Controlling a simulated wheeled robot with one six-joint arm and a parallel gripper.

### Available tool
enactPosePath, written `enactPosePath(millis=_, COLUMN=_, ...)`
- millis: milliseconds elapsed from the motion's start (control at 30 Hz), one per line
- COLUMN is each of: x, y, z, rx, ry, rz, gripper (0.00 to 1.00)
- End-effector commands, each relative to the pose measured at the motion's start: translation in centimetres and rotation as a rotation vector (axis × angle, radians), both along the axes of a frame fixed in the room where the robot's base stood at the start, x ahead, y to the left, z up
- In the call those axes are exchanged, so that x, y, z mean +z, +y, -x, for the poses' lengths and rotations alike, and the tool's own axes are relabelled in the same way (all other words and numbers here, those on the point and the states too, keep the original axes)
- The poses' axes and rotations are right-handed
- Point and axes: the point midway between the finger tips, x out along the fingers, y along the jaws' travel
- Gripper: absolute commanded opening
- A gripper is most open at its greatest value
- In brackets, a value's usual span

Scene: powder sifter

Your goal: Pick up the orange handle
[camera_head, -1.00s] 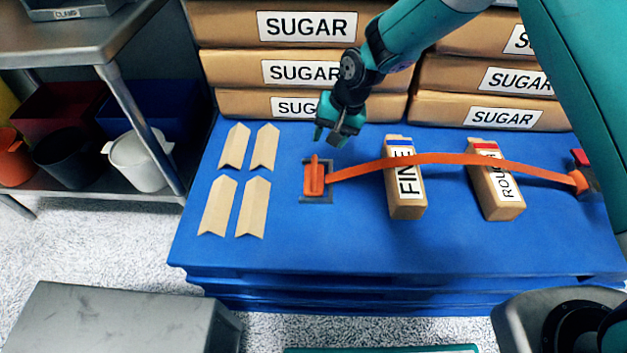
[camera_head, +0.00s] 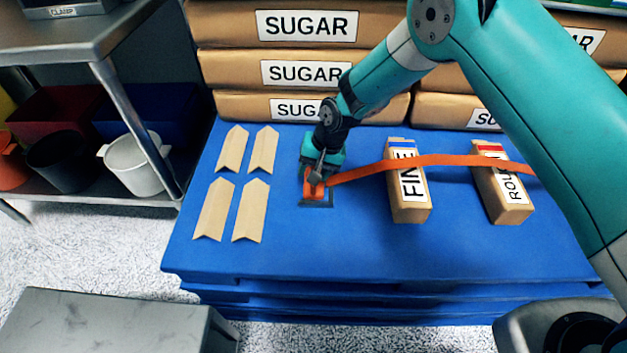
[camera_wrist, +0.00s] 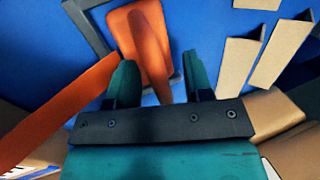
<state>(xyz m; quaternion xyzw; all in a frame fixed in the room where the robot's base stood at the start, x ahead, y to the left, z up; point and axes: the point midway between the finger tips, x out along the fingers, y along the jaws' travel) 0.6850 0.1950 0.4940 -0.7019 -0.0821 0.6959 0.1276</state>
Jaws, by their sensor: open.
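The orange handle (camera_head: 312,187) sits in a dark square frame (camera_head: 318,203) on the blue platform, at the left end of an orange strap. In the wrist view the handle (camera_wrist: 143,40) lies just beyond my fingertips, with its narrow part between the two teal fingers. My gripper (camera_wrist: 158,75) is open around that narrow part, with gaps on both sides. In the head view my gripper (camera_head: 315,174) is over the handle and hides part of it. Whether the fingers touch the handle cannot be told.
The orange strap (camera_head: 440,160) runs right over the box marked FINE (camera_head: 408,205) and a second box (camera_head: 505,205). Several tan arrow strips (camera_head: 232,150) lie left of the handle on the blue platform (camera_head: 290,250). Sugar bags (camera_head: 300,72) are stacked behind. The platform's front is clear.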

Motion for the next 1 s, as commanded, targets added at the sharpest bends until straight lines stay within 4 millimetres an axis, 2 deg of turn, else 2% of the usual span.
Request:
enactPosePath(millis=67, x=0.0, y=0.0, z=0.0, rx=0.0, ry=0.0, rz=0.0, gripper=0.44)
enactPosePath(millis=200, x=0.0, y=0.0, z=0.0, rx=0.0, ry=0.001, rz=0.0, gripper=0.12)
enactPosePath(millis=267, x=0.1, y=0.0, z=0.0, rx=0.0, ry=0.001, rz=0.0, gripper=0.0)
enactPosePath(millis=567, x=0.1, y=0.0, z=0.0, rx=0.0, ry=0.0, rz=0.0, gripper=0.0)
enactPosePath(millis=733, x=1.0, y=0.0, z=0.0, rx=0.0, ry=0.0, rz=0.0, gripper=0.0)
enactPosePath(millis=867, x=3.0, y=0.0, z=-0.1, rx=0.0, ry=-0.002, rz=-0.002, gripper=0.0)
enactPosePath(millis=1000, x=6.4, y=0.0, z=-0.1, rx=0.001, ry=-0.004, rz=-0.003, gripper=0.0)
